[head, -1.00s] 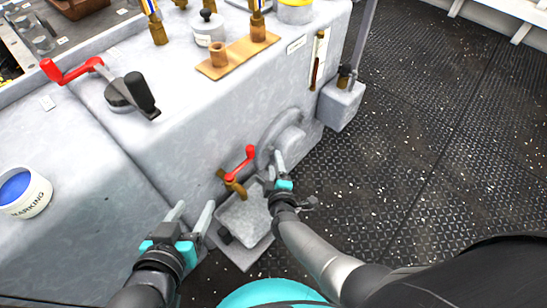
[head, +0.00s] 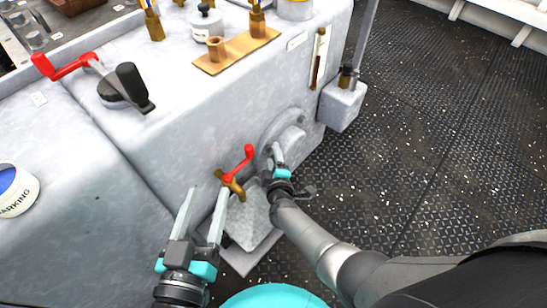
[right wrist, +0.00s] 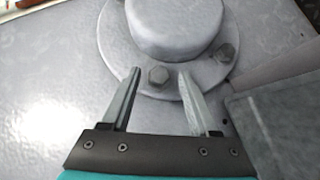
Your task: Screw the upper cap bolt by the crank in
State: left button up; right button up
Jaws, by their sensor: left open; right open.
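In the right wrist view a round flanged cap (right wrist: 178,25) carries hex bolts. One bolt (right wrist: 158,76) sits between the fingertips of my open right gripper (right wrist: 160,88), with a visible gap on both sides. A second bolt (right wrist: 226,52) is to the right. In the head view my right gripper (head: 275,156) reaches the cap (head: 290,133) on the housing's side; the bolts are too small to tell there. My left gripper (head: 208,190) is open and empty, just left of a brass valve (head: 233,187) with a red lever.
A grey tray (head: 247,238) is below the valve. A small grey box (head: 341,105) stands right of the cap. A marking tub (head: 22,190) is at far left. A copper-coloured plate (head: 237,58) with brass fittings lies on top. The dark deck (head: 440,150) at right is clear.

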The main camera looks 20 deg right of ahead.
jog(key=shift+w, duration=0.1)
jog(key=shift+c, duration=0.3)
grip_shut()
dwell(0.4)
